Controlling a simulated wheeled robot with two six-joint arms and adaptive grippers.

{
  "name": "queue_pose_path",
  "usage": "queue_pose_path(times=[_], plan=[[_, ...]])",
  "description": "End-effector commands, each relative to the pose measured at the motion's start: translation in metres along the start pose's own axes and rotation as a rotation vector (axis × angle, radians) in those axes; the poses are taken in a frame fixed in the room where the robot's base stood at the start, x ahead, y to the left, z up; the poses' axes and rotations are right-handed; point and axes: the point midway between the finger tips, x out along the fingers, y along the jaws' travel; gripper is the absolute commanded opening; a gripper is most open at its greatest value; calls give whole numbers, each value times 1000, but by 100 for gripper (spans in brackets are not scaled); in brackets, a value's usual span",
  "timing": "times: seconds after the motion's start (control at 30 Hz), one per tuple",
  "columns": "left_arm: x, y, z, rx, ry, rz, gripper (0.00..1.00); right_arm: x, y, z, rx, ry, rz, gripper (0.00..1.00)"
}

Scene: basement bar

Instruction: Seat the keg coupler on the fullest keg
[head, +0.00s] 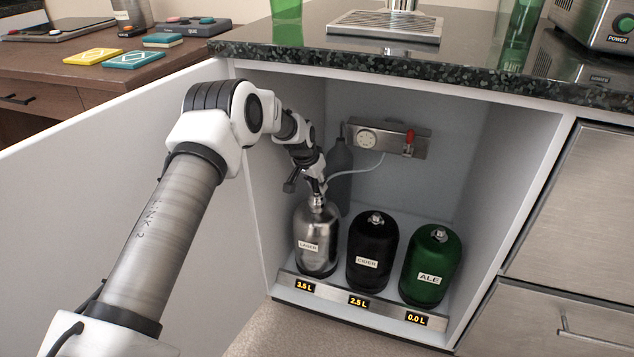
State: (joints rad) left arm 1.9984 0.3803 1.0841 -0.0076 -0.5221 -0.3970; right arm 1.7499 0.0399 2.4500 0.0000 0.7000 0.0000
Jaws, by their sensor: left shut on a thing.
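Three kegs stand in a row inside the open cabinet. The silver keg (316,243) is labelled LAGER, the black keg (372,247) CIDER and the green keg (430,268) ALE. The displays on the strip (392,306) in front read 3.5 L, 2.5 L and 0.0 L, from left to right. My left gripper (317,190) is over the top of the silver keg, shut on the small metal keg coupler (317,200). The coupler is at the keg's neck; I cannot tell whether it is fully seated. My right gripper is out of view.
A regulator (388,139) with gauge and red lever is on the back wall; a pale hose (352,172) runs towards the coupler. A grey cylinder (340,170) stands behind the silver keg. The countertop (290,52) overhangs; the white door (95,170) stands open left.

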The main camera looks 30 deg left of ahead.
Motion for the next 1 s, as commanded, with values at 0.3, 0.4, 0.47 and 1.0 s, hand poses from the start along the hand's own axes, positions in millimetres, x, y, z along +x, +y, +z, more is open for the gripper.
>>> queue_pose_path(times=[0.3, 0.4, 0.47, 1.0], plan=[[0, 0, -1, 0, 1, 0, 56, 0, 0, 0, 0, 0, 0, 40], [0, 0, 0, 1, 1, 0, 56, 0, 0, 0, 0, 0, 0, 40], [0, 0, 0, 0, 1, 0, 56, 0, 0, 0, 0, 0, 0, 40], [-69, 0, 0, 1, 1, 1, 56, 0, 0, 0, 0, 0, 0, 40]])
